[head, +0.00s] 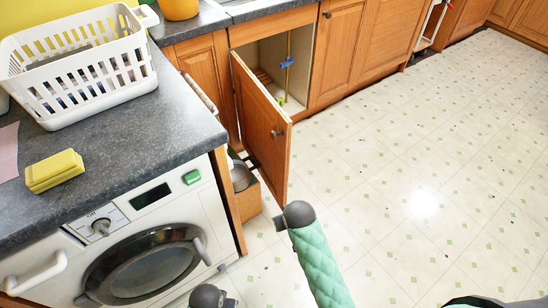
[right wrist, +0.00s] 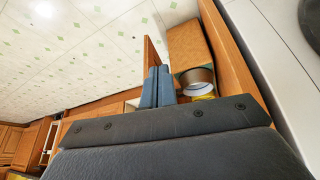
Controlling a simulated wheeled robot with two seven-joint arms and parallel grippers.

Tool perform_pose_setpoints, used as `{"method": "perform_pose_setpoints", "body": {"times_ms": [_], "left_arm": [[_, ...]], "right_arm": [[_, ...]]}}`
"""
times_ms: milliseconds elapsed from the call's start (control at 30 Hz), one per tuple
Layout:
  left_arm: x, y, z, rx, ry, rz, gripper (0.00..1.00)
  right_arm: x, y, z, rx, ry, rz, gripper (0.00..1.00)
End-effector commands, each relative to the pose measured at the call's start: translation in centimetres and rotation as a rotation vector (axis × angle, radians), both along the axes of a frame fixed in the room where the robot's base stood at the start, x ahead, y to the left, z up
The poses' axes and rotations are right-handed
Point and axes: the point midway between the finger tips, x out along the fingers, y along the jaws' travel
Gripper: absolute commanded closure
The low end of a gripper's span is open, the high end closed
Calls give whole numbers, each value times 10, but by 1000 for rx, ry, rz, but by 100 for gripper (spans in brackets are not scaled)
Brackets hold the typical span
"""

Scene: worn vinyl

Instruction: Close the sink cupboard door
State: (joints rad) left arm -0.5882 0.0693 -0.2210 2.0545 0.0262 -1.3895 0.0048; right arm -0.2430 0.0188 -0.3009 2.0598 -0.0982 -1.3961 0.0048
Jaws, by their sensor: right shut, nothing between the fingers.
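The sink cupboard door (head: 262,120) is a wooden panel with a dark round knob. It stands wide open from the left side of the cupboard opening (head: 265,60), swung out over the floor. In the right wrist view a narrow strip of wood that looks like the door (right wrist: 149,50) stands just beyond my fingers. My right gripper (right wrist: 159,72) has its two blue fingers shut together, with nothing between them. Its tips overlap the door's lower part in the picture; I cannot tell whether they touch. Its fingers do not show in the head view. My left gripper is not in view.
A washing machine (head: 150,262) stands left of the door under a grey worktop (head: 130,125) with a white basket (head: 85,85) and a yellow sponge (head: 54,171). A wooden box (right wrist: 195,45) and a round container (right wrist: 196,82) sit beside the door. The floor at right is clear.

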Motion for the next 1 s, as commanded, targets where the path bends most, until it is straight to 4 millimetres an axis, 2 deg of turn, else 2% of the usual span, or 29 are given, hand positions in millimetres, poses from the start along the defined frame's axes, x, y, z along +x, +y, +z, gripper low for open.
{"method": "perform_pose_setpoints", "body": {"times_ms": [33, 200, 300, 400, 500, 700, 900, 1000], "left_arm": [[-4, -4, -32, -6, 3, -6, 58], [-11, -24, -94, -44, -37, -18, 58], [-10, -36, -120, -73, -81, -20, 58], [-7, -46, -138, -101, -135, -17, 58], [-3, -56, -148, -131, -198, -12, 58], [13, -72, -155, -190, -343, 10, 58], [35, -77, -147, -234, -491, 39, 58], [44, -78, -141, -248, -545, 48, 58]], "right_arm": [[20, 8, -14, -36, -42, 8, 100], [81, 25, -11, -235, -221, 42, 100], [107, 33, 0, -379, -329, 70, 100], [126, 39, 14, -531, -428, 102, 100], [136, 45, 30, -691, -514, 144, 100], [142, 55, 61, -1022, -657, 244, 100], [148, 57, 90, -1277, -741, 320, 100], [149, 60, 97, -1329, -757, 353, 100]]}}
